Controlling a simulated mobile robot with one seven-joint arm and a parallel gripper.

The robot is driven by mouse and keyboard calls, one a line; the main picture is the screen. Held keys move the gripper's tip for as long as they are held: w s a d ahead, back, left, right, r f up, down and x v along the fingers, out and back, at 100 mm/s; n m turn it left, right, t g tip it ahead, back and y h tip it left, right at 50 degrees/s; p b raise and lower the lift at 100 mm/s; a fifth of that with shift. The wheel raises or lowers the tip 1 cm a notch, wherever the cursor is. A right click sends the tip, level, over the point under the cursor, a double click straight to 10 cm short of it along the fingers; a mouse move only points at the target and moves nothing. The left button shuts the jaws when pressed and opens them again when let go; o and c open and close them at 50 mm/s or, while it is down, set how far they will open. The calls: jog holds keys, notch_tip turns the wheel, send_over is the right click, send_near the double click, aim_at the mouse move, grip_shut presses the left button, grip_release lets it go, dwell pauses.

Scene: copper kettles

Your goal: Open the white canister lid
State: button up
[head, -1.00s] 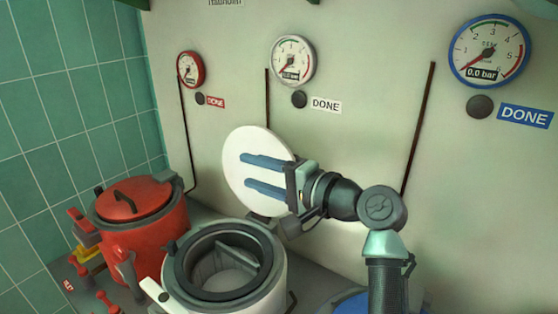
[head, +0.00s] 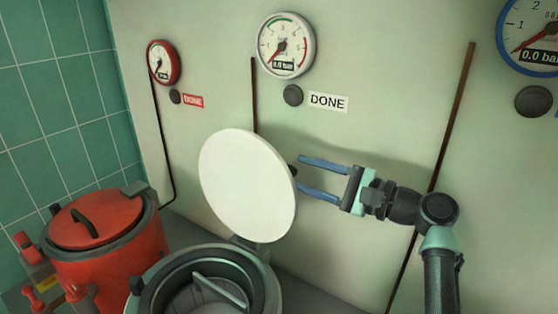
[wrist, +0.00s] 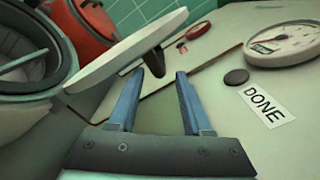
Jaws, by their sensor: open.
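The white canister lid (head: 247,186) stands raised, nearly upright, on a hinge at the back of the white canister (head: 262,296), whose dark rim and inside are exposed. In the wrist view the lid (wrist: 122,50) shows edge-on, with a dark knob on its outer side. My gripper (head: 300,176) is open, with its two blue fingers just right of the lid near that knob. In the wrist view my gripper (wrist: 168,74) has nothing between its fingers, and the knob lies just beyond the tips. I cannot tell whether a finger touches the lid.
A red canister (head: 105,245) with its lid shut stands at left. The wall behind carries gauges (head: 286,45), dark buttons (head: 293,95), DONE labels (head: 328,102) and thin brown pipes. The wall is close behind the lid and my gripper.

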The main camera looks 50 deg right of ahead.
aim_at(251, 191)
jog(key=w+b, duration=0.1)
jog(key=w, duration=0.1)
jog(key=w+b, duration=0.1)
jog(key=w, duration=0.2)
jog(key=shift+w+a+f, duration=0.1)
jog(key=shift+w+a, duration=0.1)
jog(key=shift+w, duration=0.5)
jog(key=shift+c, duration=0.2)
jog(key=c, duration=0.7)
jog(key=shift+r, duration=0.2)
grip_shut()
